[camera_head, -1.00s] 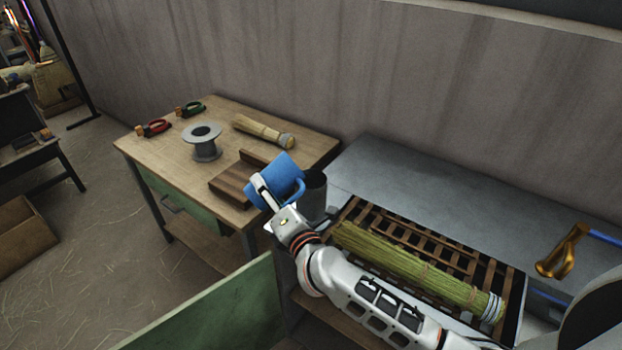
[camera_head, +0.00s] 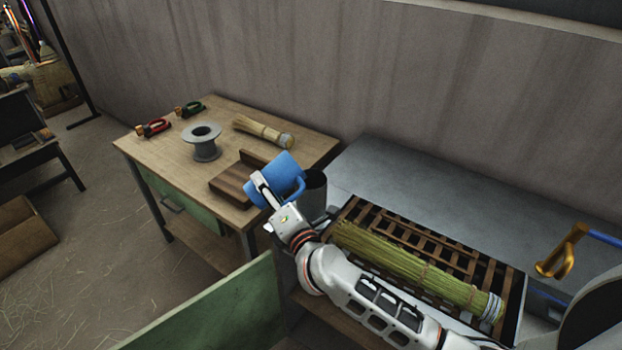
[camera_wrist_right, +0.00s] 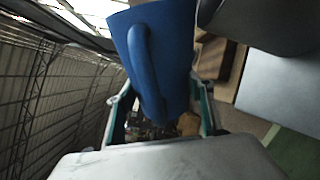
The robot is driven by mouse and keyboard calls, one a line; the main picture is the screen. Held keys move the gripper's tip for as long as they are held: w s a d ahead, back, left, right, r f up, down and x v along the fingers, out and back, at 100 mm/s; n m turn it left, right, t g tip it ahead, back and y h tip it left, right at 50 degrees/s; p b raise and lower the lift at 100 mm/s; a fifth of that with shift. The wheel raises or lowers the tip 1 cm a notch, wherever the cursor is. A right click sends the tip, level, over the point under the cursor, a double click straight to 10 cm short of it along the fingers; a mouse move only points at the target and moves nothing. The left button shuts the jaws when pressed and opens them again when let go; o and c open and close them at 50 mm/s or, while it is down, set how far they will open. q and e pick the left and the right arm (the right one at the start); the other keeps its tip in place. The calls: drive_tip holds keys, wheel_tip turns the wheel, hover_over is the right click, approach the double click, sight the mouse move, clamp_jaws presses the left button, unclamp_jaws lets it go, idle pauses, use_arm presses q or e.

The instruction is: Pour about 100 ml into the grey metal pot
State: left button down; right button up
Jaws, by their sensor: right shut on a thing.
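A blue mug (camera_head: 279,178) with a handle is tilted in my right gripper (camera_head: 262,190), which is shut on it. It also fills the upper middle of the right wrist view (camera_wrist_right: 170,55), with its handle facing the camera between the fingers (camera_wrist_right: 164,108). The grey metal pot (camera_head: 315,192) stands just right of and behind the mug, partly hidden by it. A dark grey rounded surface, likely the pot (camera_wrist_right: 255,25), shows beside the mug in the wrist view. The mug's contents and any stream are not visible. My left gripper is out of view.
A wooden table (camera_head: 160,155) holds a grey spool (camera_head: 203,148), a small straw bundle (camera_head: 262,131), two pliers-like tools and a wooden block (camera_head: 235,185). A long straw bundle (camera_head: 410,265) lies on a slatted rack to the right. A green panel (camera_head: 215,310) stands in front.

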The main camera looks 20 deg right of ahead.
wheel_tip(320, 180, down, 2)
drive_tip(key=shift+d+n+b, duration=0.1)
drive_tip(key=shift+n+b, duration=0.35)
drive_tip(key=shift+n, duration=0.45)
drive_tip(key=shift+w+d+r+n+p, duration=0.15)
drive_tip(key=shift+r+n+p, duration=0.2)
drive_tip(key=shift+n+p, duration=0.45)
drive_tip(key=shift+f, duration=0.1)
drive_tip(key=shift+f+n, duration=0.3)
drive_tip(key=shift+f+n+b, duration=0.55)
drive_tip(key=shift+f+n, duration=0.25)
drive_tip(key=shift+f, duration=0.3)
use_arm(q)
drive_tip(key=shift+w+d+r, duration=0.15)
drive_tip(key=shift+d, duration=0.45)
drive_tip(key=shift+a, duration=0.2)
